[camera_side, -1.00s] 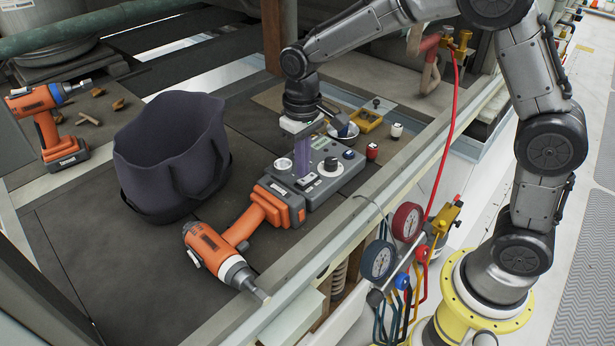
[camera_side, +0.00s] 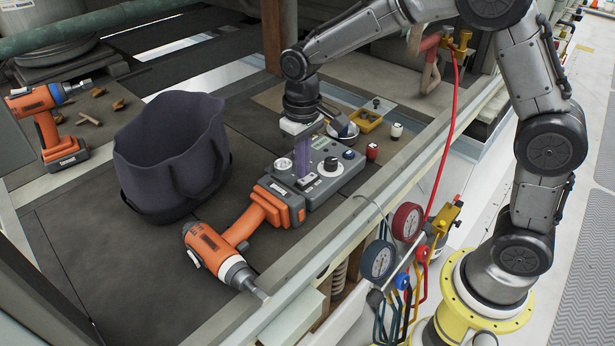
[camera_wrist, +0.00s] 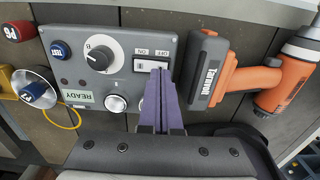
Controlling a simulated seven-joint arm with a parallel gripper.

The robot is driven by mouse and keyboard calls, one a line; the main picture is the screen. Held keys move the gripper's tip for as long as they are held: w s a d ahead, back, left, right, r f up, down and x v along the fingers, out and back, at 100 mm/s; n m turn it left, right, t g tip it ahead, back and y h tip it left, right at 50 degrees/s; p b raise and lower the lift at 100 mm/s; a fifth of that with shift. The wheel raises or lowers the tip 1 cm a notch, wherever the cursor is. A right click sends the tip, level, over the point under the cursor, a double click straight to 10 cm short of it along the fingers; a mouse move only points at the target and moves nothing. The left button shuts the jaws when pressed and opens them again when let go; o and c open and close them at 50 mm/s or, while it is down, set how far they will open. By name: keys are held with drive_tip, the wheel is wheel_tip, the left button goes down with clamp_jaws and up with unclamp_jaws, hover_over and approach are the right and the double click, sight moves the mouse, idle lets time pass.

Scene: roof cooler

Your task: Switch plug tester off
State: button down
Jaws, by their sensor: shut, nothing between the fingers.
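The plug tester is a grey box (camera_side: 345,178) on the dark deck. The wrist view shows its face (camera_wrist: 118,72) with a black knob marked B, a round silver knob and a READY label. Its switch (camera_wrist: 148,65) is a small white panel with OFF and ON printed beside it, OFF on the right. My gripper (camera_side: 304,177) points down at the switch, with its purple fingers together and empty. In the wrist view, the fingertips (camera_wrist: 160,73) overlap the switch's lower edge toward the OFF side. They hide part of it, so its position and any contact are unclear.
An orange drill (camera_side: 262,207) lies against the tester's near left end. A dark fabric bag (camera_side: 170,155) stands farther left, with another drill (camera_side: 45,118) beyond. A red-capped piece (camera_side: 372,151), a white one (camera_side: 396,131) and a yellow tray (camera_side: 370,121) sit behind the tester.

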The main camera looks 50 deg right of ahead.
sight(303, 181)
drive_tip(key=shift+f, duration=0.85)
idle(0.3)
drive_tip(key=shift+r, duration=3.55)
